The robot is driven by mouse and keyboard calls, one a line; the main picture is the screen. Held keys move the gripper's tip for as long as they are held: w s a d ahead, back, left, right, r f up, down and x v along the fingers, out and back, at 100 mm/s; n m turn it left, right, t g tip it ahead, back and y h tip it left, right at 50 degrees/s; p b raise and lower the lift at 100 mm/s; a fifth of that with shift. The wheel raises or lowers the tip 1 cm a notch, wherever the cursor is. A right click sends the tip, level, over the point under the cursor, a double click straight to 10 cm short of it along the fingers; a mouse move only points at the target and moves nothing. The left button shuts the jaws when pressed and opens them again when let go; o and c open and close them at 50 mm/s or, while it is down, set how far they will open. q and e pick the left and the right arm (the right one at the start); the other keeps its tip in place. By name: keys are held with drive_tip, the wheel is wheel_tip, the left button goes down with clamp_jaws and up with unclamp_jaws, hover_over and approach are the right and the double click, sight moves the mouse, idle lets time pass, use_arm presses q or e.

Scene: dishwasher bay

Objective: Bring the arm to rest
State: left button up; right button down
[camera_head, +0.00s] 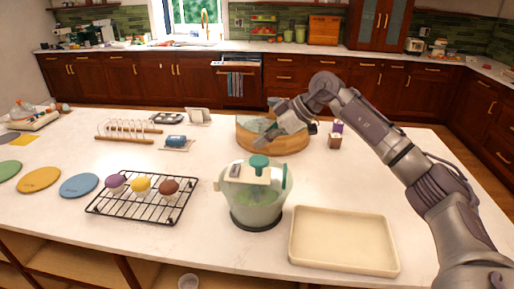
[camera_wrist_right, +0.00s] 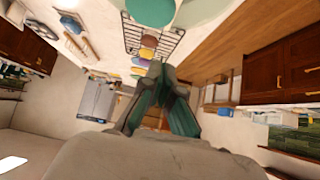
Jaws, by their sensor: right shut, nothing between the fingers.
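My right arm comes in from the right in the head view. Its gripper (camera_head: 264,138) hangs over the round wooden bowl (camera_head: 290,146) at the far side of the white island, behind the salad spinner (camera_head: 257,205). In the right wrist view the dark green fingers (camera_wrist_right: 160,72) come together at the tips, shut with nothing between them. Whether the gripper touches the bowl's contents cannot be told. My left gripper is in neither view.
A black cooling rack (camera_head: 148,212) with purple, yellow and brown items stands left of the spinner. A cream tray (camera_head: 343,238) lies at the front right. Small shakers (camera_head: 335,138) stand right of the bowl. The counter (camera_head: 215,165) is clear between rack and bowl.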

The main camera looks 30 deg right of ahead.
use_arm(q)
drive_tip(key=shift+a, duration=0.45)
use_arm(e)
drive_tip(key=shift+w+d, duration=0.1)
drive_tip(key=shift+d, duration=0.1)
